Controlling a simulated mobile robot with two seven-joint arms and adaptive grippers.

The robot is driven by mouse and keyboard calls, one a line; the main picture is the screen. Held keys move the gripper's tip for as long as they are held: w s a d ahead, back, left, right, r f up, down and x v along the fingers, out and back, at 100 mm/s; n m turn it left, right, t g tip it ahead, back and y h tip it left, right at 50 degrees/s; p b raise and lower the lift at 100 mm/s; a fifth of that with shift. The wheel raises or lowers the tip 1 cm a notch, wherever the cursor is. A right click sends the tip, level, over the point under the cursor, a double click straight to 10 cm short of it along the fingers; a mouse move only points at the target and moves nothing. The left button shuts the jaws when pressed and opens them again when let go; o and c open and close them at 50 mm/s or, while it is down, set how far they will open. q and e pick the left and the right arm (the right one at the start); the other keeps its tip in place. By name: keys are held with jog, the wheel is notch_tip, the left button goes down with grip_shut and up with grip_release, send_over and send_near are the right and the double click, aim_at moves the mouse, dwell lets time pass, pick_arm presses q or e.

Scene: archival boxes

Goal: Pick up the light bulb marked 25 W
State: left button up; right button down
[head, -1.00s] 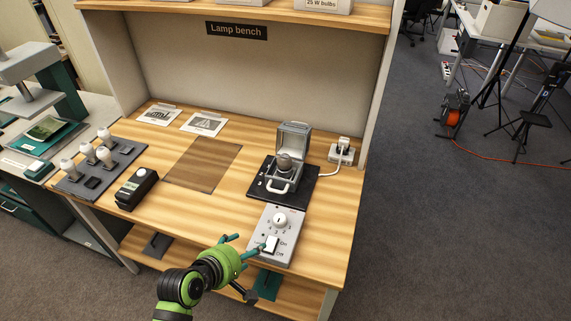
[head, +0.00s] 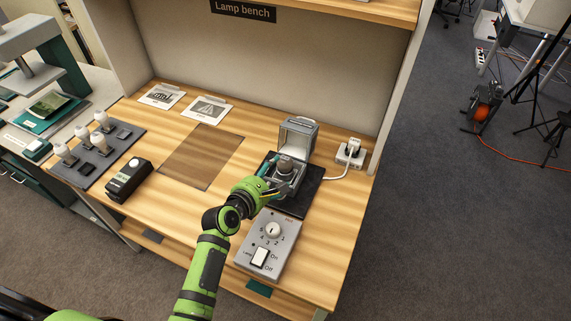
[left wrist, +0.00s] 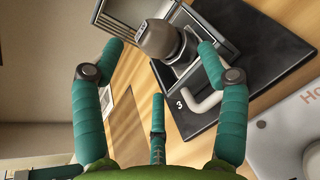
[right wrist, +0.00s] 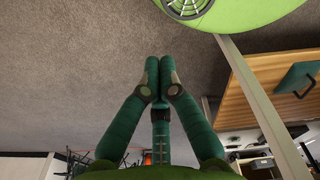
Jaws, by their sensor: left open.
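A bulb with a grey-brown, smoky-looking globe (head: 287,165) stands in the open metal lamp housing (head: 299,138) on a black base. It also shows in the left wrist view (left wrist: 160,40); no wattage can be read on it. My left gripper (left wrist: 162,50) is open, its fingertips near the globe on either side, with no clear contact. In the head view, my left gripper (head: 272,187) reaches the housing's front left. Several pale bulbs (head: 100,140) stand on a grey rack (head: 113,153) at the left, markings unreadable. My right gripper (right wrist: 158,62) is shut and empty, away from the bench.
A grey control box (head: 276,248) with a dial and Lamp On/Off switch lies in front of the housing. A white plug (head: 350,152) is behind right. A black device (head: 129,180) and a dark square panel (head: 200,157) lie left of the arm. Wood around the panel is clear.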

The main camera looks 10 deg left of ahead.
aim_at(281, 168)
pick_arm(q)
jog(key=x, duration=0.3)
jog(key=shift+r, duration=0.1)
jog(key=shift+x, duration=0.9)
jog(key=c, duration=1.1)
jog(key=shift+s, duration=0.1)
jog(key=shift+c, duration=0.6)
pick_arm(e)
jog(key=shift+w+a+r, duration=0.15)
jog(key=shift+w+r, duration=0.05)
jog(key=shift+w, duration=0.35)
